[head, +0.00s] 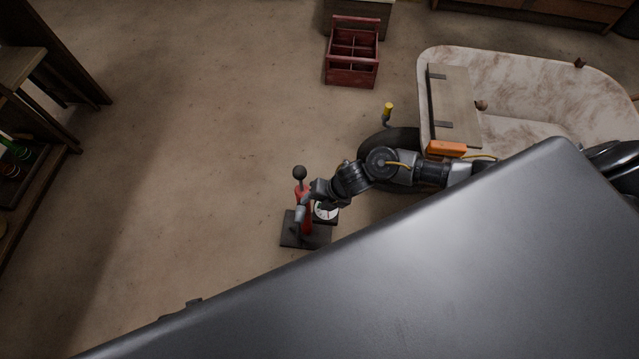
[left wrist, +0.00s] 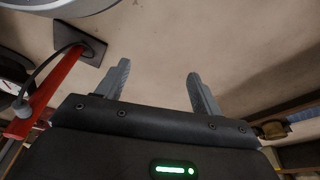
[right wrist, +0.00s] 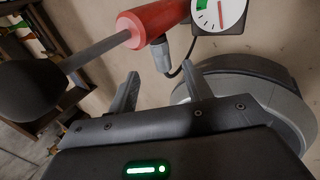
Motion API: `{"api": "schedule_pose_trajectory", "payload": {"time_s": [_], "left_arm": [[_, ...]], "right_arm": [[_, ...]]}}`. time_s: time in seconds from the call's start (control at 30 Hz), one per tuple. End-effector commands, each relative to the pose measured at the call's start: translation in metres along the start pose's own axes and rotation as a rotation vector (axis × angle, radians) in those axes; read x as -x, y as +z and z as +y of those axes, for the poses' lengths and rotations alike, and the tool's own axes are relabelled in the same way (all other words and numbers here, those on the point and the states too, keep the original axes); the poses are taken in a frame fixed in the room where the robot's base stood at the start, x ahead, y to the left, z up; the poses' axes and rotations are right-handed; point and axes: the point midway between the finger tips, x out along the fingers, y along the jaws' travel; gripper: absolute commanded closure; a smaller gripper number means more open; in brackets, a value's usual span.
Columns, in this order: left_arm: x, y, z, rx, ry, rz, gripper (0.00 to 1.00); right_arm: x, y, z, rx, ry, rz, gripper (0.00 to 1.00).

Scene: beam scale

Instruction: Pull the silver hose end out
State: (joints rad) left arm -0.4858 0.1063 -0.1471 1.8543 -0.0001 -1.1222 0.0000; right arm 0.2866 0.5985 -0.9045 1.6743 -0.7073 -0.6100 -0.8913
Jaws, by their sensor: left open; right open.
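The silver hose end (right wrist: 162,53) shows in the right wrist view as a grey piece beside the red pump barrel (right wrist: 152,20), with a black hose leading from it. My right gripper (right wrist: 158,82) is open, its fingertips just short of the hose end, with nothing between them. In the head view, my right gripper (head: 312,196) is over the red pump (head: 307,222) and partly hides it. My left gripper (left wrist: 158,78) is open and empty; the red pump (left wrist: 48,90) and a curved black hose (left wrist: 50,65) are left of it. The head view does not show it.
The pump has a white gauge (head: 326,211), a black knob (head: 299,172) and a dark base plate (head: 290,232). A red crate (head: 352,76) stands farther back. A vehicle with a pale sidecar (head: 535,75) is at right. Shelves (head: 45,165) are at left. Open floor lies between.

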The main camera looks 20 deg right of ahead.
Motion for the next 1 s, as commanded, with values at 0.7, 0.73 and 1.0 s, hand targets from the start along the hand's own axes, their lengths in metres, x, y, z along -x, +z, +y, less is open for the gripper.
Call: {"api": "schedule_pose_trajectory", "payload": {"time_s": [0.7,0.73,1.0], "left_arm": [[0.048,-0.018,-0.003,0.005,-0.005,0.03,0.34],[0.049,-0.018,-0.003,0.005,-0.005,0.03,0.34],[0.049,-0.018,-0.003,0.005,-0.005,0.03,0.34]], "right_arm": [[-0.084,0.0,0.0,-0.003,0.001,-0.001,0.5],[-0.085,0.0,0.0,-0.003,0.001,-0.001,0.5],[-0.084,0.0,0.0,-0.003,0.001,-0.001,0.63]]}}
